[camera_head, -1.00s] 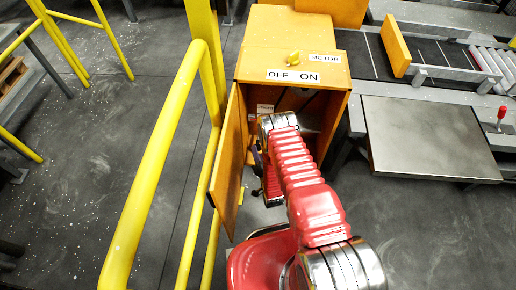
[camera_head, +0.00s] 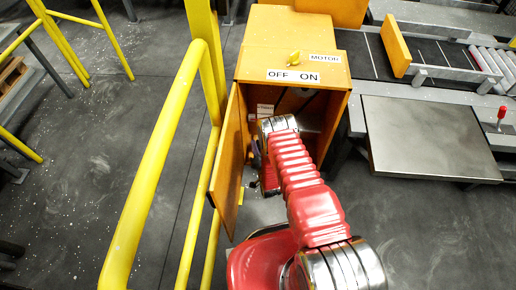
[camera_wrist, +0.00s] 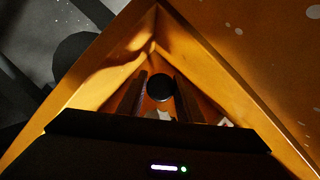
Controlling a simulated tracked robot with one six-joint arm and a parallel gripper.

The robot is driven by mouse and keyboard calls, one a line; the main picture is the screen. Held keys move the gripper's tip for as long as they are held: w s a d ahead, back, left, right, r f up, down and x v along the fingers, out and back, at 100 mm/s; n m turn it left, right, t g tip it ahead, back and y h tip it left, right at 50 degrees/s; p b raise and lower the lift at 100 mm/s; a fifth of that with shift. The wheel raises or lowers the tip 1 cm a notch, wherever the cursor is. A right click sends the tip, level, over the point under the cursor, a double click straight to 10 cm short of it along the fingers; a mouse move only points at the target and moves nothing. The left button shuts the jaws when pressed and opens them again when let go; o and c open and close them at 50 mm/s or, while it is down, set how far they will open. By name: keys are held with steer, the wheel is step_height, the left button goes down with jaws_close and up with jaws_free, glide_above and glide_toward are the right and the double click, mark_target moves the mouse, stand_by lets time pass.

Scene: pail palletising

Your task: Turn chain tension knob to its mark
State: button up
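The wrist view shows a round black knob (camera_wrist: 159,88) inside the orange cabinet; I take it for the chain tension knob. My gripper (camera_wrist: 161,78) points at it, with one dark finger on each side. The fingers stand apart, and narrow gaps seem to show beside the knob, so I see no firm grip. The knob's mark cannot be made out. In the head view, my arm reaches into the open front of the orange cabinet (camera_head: 290,62) and hides the knob and my fingertips.
The cabinet's open door (camera_head: 226,165) stands close left of my arm. A yellow railing (camera_head: 160,140) runs further left. A grey metal plate (camera_head: 425,138) and a conveyor (camera_head: 440,55) lie to the right.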

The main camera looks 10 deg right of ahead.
steer(key=c, duration=0.5)
steer(key=shift+d, duration=0.3)
steer(key=shift+a, duration=0.15)
steer(key=shift+s+f+m, duration=0.1)
steer(key=shift+m, duration=0.2)
steer(key=shift+f+m+t+y, duration=0.1)
steer(key=shift+m+t+y, duration=0.2)
steer(key=shift+m+t, duration=0.55)
steer(key=m+t, duration=0.1)
steer(key=m, duration=0.2)
steer(key=shift+a+m+y, duration=0.1)
steer(key=shift+m+y, duration=0.25)
steer(key=shift+y, duration=0.05)
steer(key=shift+m+t+h, duration=0.3)
steer(key=shift+m+t, duration=0.35)
steer(key=shift+m, duration=1.25)
steer(key=shift+s, duration=0.1)
